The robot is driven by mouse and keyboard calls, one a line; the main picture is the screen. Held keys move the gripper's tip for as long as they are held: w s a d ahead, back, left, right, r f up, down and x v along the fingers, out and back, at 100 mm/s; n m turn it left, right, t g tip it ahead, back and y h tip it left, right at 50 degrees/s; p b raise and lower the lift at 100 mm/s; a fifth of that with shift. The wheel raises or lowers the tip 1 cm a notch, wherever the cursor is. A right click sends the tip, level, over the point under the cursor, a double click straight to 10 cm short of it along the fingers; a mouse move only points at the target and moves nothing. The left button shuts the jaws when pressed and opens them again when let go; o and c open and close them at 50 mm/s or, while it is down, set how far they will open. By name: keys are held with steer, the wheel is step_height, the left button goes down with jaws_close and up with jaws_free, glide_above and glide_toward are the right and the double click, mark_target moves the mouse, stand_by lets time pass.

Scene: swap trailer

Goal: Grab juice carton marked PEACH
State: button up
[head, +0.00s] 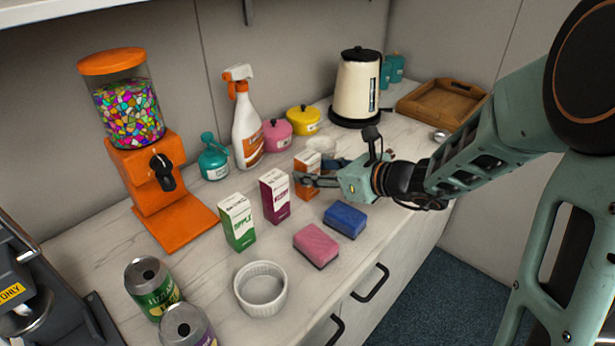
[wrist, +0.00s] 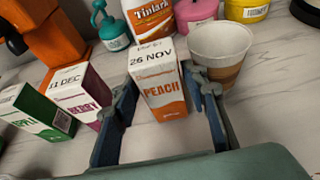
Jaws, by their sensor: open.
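The orange and white juice carton marked PEACH (wrist: 161,86) stands upright on the counter, its label facing the wrist camera. In the head view the PEACH carton (head: 306,178) is partly hidden by my gripper. My gripper (head: 307,181) is open. In the wrist view its two fingers (wrist: 164,105) lie on either side of the carton. I cannot tell whether either finger touches it. A purple BERRY carton (head: 275,197) and a green APPLE carton (head: 237,222) stand to the left of the PEACH carton.
A paper cup (wrist: 220,50) stands close to the right of the PEACH carton. A spray bottle (head: 247,125) and small pots are behind. A blue sponge (head: 345,219), a pink sponge (head: 316,244) and a white ramekin (head: 260,290) lie in front.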

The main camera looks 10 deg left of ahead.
steer(key=shift+x, duration=1.05)
steer(key=shift+c, duration=0.3)
